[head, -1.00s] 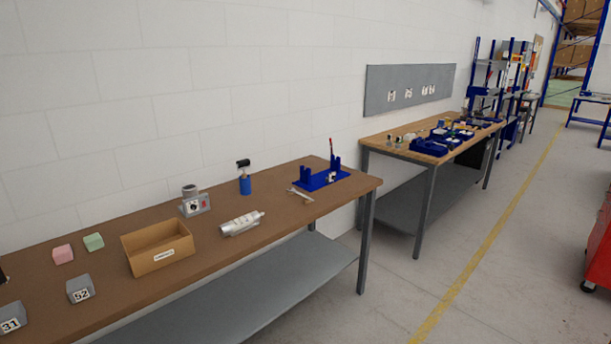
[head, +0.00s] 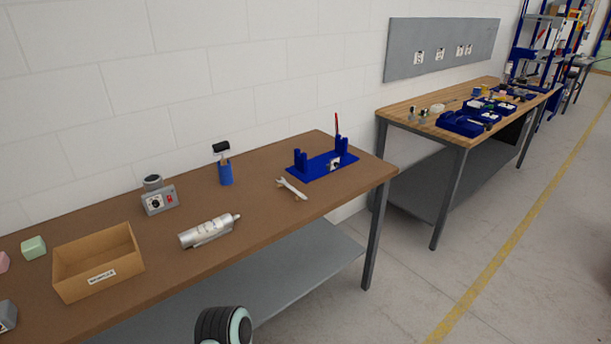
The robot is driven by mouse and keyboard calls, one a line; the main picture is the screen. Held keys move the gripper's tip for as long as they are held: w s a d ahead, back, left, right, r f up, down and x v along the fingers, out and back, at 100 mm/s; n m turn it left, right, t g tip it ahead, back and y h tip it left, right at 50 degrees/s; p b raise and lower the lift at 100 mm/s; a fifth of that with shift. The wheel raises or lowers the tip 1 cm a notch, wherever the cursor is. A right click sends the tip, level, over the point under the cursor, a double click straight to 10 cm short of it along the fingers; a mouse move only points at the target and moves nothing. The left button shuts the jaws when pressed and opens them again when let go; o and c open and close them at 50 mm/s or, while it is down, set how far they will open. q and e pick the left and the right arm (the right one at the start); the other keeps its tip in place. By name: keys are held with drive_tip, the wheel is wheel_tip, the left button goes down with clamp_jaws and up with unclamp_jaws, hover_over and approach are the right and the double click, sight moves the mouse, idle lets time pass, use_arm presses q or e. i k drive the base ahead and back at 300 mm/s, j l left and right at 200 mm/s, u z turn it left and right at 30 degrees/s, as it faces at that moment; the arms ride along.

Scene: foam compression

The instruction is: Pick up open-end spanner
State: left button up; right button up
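The open-end spanner (head: 292,188) is a small light-grey tool lying flat on the brown workbench (head: 270,229), just left of and in front of a blue stand (head: 322,166). Nothing touches it from above. A dark rounded part of my own body with a pale green end shows at the bottom edge, in front of the bench. No gripper fingers are visible in the head view.
A silver cylinder (head: 208,231), a blue-handled tool (head: 225,170), a grey device with a knob (head: 158,199) and an open cardboard box (head: 98,262) stand on the bench left of the spanner. A second bench (head: 440,129) with blue trays stands at the right. Open floor lies in front.

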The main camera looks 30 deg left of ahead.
sight(284, 181)
drive_tip(key=i+l+u, duration=0.1)
drive_tip(key=i+u, duration=0.2)
drive_tip(key=u, duration=0.15)
drive_tip(key=i+l+u, duration=0.2)
drive_tip(key=u, duration=0.25)
drive_tip(key=i+l+u, duration=0.55)
drive_tip(key=l+u, duration=0.15)
drive_tip(key=u, duration=0.15)
drive_tip(key=i+l+u, duration=0.15)
drive_tip(key=l+u, duration=0.3)
